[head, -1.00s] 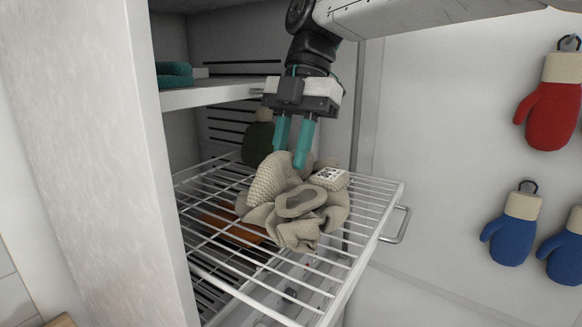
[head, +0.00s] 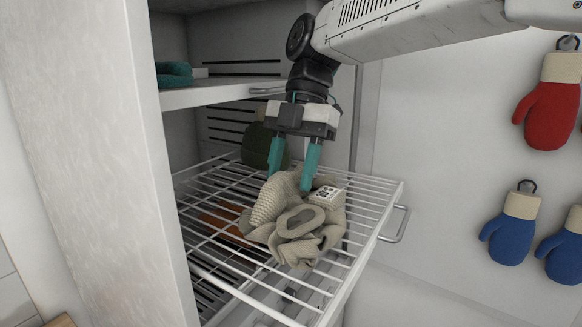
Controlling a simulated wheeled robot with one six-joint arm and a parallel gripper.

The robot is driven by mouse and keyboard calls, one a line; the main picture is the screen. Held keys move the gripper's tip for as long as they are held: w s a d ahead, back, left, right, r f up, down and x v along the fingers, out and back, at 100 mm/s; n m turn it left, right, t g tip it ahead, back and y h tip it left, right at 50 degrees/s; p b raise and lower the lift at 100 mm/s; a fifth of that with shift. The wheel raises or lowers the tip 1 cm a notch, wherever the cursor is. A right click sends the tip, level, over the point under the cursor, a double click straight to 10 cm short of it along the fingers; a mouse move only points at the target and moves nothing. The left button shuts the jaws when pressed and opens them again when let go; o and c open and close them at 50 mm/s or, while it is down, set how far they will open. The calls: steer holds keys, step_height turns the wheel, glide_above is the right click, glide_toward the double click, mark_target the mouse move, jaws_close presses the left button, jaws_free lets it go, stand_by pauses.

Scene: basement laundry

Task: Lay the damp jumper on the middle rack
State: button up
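The beige knitted jumper (head: 297,222) lies crumpled in a heap on the pulled-out white wire rack (head: 375,207), toward its right side. A white label with dark print (head: 326,196) shows on top of the jumper. My gripper (head: 290,181) points down over the jumper's back part, its two teal fingers spread apart. The right fingertip reaches the jumper's top edge; the left one is at its back left. I cannot tell whether either touches the cloth. Nothing is gripped between them.
A white shelf (head: 215,95) with a folded teal item (head: 174,74) is above the rack. A dark green item (head: 256,147) with a beige top stands behind. Something orange (head: 222,218) shows below the bars. Mittens, red (head: 548,112) and blue (head: 508,240), hang on the right wall.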

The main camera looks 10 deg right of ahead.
steer(key=v, duration=0.7)
steer(key=shift+w+r, duration=0.15)
steer(key=shift+r, duration=0.2)
steer(key=s+d+f+m, duration=0.1)
steer(key=d+m, duration=0.1)
steer(key=s+d+m, duration=0.2)
steer(key=s+d+f+m+t, duration=0.1)
steer(key=s+d+m, duration=0.1)
steer(key=shift+f+m, duration=0.35)
steer(key=shift+m, duration=0.05)
steer(key=s+d+f+m+t+h, duration=0.1)
steer(key=s+d+f+m+t, duration=0.1)
steer(key=s+d+f+m, duration=0.5)
steer(key=s+d+f+m+t+h, duration=0.1)
steer(key=s+d+f+m, duration=0.5)
steer(key=s+f+m, duration=0.4)
steer(key=f+m, duration=0.1)
steer(key=m, duration=0.3)
steer(key=shift+s+d+m+t+h, duration=0.15)
steer(key=shift+d+m+t+h, duration=0.15)
steer(key=shift+d+t+h, duration=0.1)
steer(key=shift+f, duration=0.15)
